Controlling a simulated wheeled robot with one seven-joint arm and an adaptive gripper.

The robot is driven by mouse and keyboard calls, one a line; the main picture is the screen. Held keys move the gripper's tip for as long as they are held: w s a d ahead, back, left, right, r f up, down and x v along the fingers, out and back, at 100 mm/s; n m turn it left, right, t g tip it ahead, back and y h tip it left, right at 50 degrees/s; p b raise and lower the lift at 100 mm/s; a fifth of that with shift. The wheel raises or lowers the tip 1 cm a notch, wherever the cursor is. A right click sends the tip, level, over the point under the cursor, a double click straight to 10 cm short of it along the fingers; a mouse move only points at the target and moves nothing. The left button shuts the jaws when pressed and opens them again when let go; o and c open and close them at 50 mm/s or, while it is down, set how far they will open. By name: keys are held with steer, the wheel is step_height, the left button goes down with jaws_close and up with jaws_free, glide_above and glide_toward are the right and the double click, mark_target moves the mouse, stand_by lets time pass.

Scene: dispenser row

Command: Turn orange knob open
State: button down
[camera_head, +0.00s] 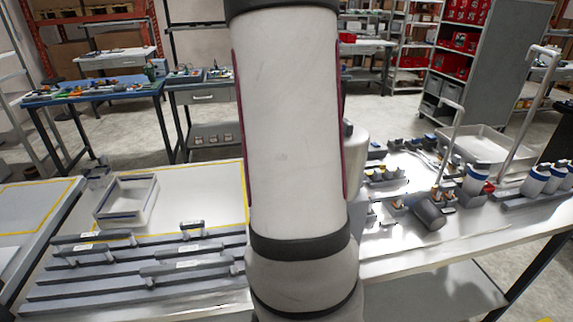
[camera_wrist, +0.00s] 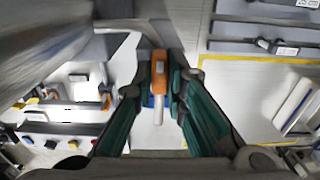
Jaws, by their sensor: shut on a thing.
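In the wrist view, the orange knob (camera_wrist: 159,88) sits between the green fingers of my gripper (camera_wrist: 159,76), upper centre. The fingers lie on either side of the knob and are shut on it. A pale rod-like piece (camera_wrist: 158,115) extends below the knob in the picture. Dark and blue parts show around the knob's base, but the fingers cover much of it. In the head view, my arm stands in the middle and hides my gripper and the held knob.
On the left, a white tray (camera_head: 127,202) stands behind grey rails (camera_head: 140,272). A bare tabletop area lies beside the tray.

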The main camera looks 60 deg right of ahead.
steer(key=c, duration=1.6)
jaws_free()
steer(key=shift+m, duration=0.3)
